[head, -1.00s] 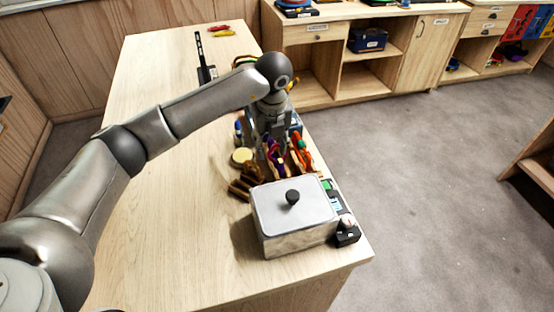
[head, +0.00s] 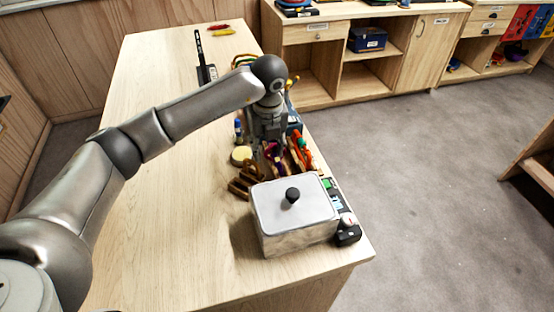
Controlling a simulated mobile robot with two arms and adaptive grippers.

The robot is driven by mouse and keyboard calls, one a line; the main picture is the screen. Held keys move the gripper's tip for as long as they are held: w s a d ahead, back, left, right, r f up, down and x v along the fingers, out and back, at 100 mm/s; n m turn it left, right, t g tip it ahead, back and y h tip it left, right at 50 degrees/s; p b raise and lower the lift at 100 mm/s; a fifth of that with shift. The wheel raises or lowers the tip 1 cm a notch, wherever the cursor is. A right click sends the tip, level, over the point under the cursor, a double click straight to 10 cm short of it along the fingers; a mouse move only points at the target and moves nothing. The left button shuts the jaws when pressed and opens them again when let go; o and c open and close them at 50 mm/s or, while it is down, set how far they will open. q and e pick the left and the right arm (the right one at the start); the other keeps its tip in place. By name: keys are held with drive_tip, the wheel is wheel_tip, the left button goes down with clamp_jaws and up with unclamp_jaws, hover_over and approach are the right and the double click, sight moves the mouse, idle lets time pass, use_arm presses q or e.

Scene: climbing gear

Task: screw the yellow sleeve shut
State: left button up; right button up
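My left gripper (head: 271,142) points down over a cluster of climbing gear along the right side of the wooden table. Its fingertips are small and dark against the gear, so I cannot tell whether they are open or shut. A purple item (head: 273,155) is right below it, partly covered. Orange gear (head: 299,150) is just to its right. A bit of yellow shows behind my wrist, but I cannot make out a yellow sleeve or its state. My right gripper is not in view.
A grey lidded box (head: 290,225) with a black knob stands at the near right of the table (head: 170,215). Brown wooden pieces (head: 241,185) and a round cream disc (head: 241,155) lie left of the gear. The table's left half is clear.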

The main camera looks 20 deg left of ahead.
use_arm(q)
drive_tip(key=shift+f+b, duration=0.5)
drive_tip(key=shift+f, duration=0.35)
drive_tip(key=shift+w+d+b, duration=0.3)
drive_tip(key=shift+w+d, duration=0.15)
drive_tip(key=shift+d, duration=0.2)
drive_tip(key=shift+w+d+b, duration=0.25)
drive_tip(key=shift+w+d, duration=0.15)
drive_tip(key=shift+d, duration=0.2)
drive_tip(key=shift+r, duration=0.2)
drive_tip(key=shift+w+r+p, duration=0.1)
drive_tip(key=shift+r+p, duration=0.7)
drive_tip(key=shift+r, duration=0.55)
drive_tip(key=shift+s+a+f, duration=0.1)
drive_tip(key=shift+s+a, duration=0.35)
drive_tip(key=shift+a, duration=0.25)
drive_tip(key=shift+s+a, duration=0.45)
drive_tip(key=shift+a, duration=0.2)
drive_tip(key=shift+f, duration=0.1)
